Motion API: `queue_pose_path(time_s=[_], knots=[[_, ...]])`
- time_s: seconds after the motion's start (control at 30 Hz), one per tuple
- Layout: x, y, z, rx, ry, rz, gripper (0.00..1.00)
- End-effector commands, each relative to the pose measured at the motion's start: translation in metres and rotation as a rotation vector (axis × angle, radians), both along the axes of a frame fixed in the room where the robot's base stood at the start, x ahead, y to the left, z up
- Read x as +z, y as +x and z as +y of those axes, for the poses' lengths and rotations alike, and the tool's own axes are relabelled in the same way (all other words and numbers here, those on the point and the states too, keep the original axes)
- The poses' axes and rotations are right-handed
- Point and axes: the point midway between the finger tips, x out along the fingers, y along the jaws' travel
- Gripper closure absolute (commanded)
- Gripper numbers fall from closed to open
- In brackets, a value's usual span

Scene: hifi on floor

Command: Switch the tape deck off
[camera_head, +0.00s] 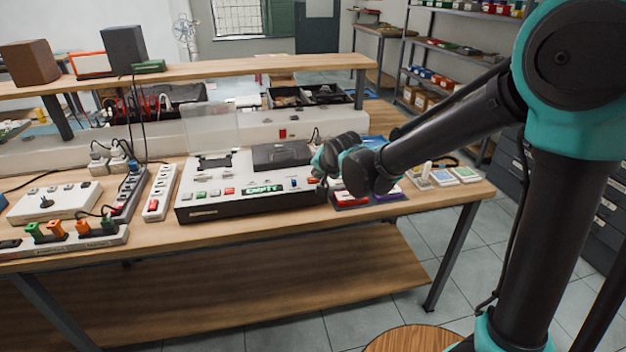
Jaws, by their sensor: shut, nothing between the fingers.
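The tape deck (240,207) is a white-topped box with a black front on the workbench. Its top has a row of green and red buttons, a green display reading "EMPTY" and a small blue knob. A dark lid (281,155) covers its back right part, and a clear panel stands up behind it. My gripper (322,181) is at the deck's front right corner, fingers pointing down and shut with nothing held. Whether the fingertips touch the deck is unclear. My arm and gripper hide part of the deck's right end.
A power strip with a red switch (160,192) lies left of the deck, with more strips and plugs (60,232) farther left. Small cassette-like cases (350,199) lie to the right, near coloured boxes (443,176). A raised shelf (230,69) runs behind.

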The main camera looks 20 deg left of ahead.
Motion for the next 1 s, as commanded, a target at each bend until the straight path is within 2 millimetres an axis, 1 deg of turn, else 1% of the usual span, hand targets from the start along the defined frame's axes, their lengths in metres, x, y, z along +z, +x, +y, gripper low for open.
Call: queue_pose_path(time_s=[0.63,1.0], knots=[[-0.003,0.0,0.0,0.0,0.0,0.0,1.0],[0.009,0.0,0.0,0.0,0.0,0.0,1.0]])
